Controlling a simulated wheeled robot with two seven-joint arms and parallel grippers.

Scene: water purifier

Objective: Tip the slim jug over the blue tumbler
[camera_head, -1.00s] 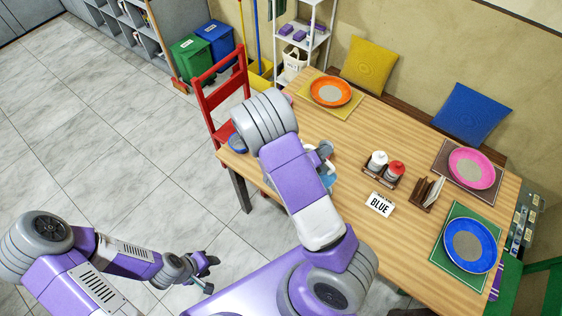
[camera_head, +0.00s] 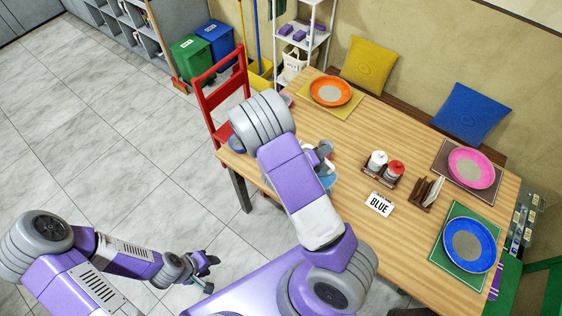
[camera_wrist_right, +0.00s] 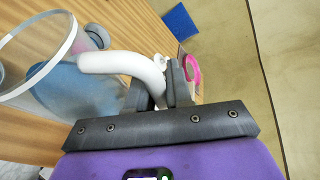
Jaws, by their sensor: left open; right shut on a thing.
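My right gripper (camera_wrist_right: 165,95) is shut on the white curved handle (camera_wrist_right: 120,64) of a clear jug in the right wrist view. The jug's round clear rim (camera_wrist_right: 72,38) is at upper left there, with bluish colour in or behind its body. In the head view my right arm covers most of the jug. A small light-blue piece (camera_head: 328,181) shows beside the right gripper (camera_head: 322,156) over the table; I cannot tell whether it is the jug or the blue tumbler. My left gripper (camera_head: 208,274) is open and empty, away from the table at lower left.
A red chair (camera_head: 222,100) stands at the table's left end.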

